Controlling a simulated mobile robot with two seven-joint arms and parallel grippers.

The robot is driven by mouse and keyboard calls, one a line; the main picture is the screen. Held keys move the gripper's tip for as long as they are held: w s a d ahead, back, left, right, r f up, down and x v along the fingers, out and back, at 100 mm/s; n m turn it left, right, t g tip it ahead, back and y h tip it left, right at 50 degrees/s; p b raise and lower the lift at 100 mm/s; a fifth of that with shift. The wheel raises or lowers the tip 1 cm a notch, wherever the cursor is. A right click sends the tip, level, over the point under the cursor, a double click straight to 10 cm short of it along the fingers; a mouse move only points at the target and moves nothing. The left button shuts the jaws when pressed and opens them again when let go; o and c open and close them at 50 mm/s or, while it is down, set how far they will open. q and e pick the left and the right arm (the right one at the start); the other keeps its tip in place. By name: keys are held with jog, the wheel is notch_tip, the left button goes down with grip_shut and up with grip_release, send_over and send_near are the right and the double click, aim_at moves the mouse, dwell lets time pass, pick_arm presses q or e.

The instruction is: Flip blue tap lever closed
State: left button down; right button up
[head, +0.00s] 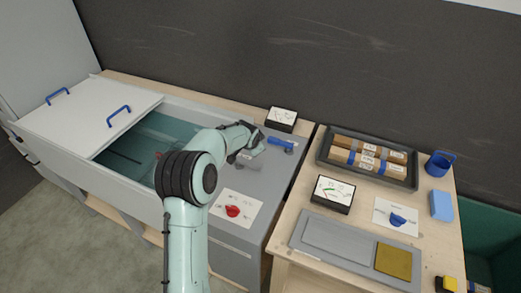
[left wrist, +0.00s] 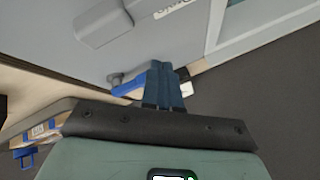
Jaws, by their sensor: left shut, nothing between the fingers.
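The blue tap lever (head: 280,143) lies near the back right of the grey counter top, its bar slanting from upper left to lower right, with a grey pivot at its right end. In the left wrist view the blue lever (left wrist: 128,90) shows just left of the fingers, partly hidden by them. My left gripper (left wrist: 164,68) is shut and empty, with its fingertips close beside the lever's free end; I cannot tell whether they touch. In the head view this gripper (head: 260,137) is just left of the lever. My right gripper is in neither view.
A black gauge box (head: 282,118) stands behind the lever. A red knob (head: 233,211) sits nearer on the counter. The open teal basin (head: 135,140) is left. The wooden table at right holds a tray (head: 325,147), another gauge (head: 333,193) and a blue knob (head: 398,219).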

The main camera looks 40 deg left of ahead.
pick_arm(q)
jog(key=s+r, duration=0.1)
jog(key=r, duration=0.1)
jog(key=s+a+r, duration=0.1)
jog(key=r, duration=0.1)
jog(key=shift+s+a, duration=0.1)
jog(key=shift+s, duration=0.1)
jog(key=shift+f, duration=0.1)
dwell(0.5)
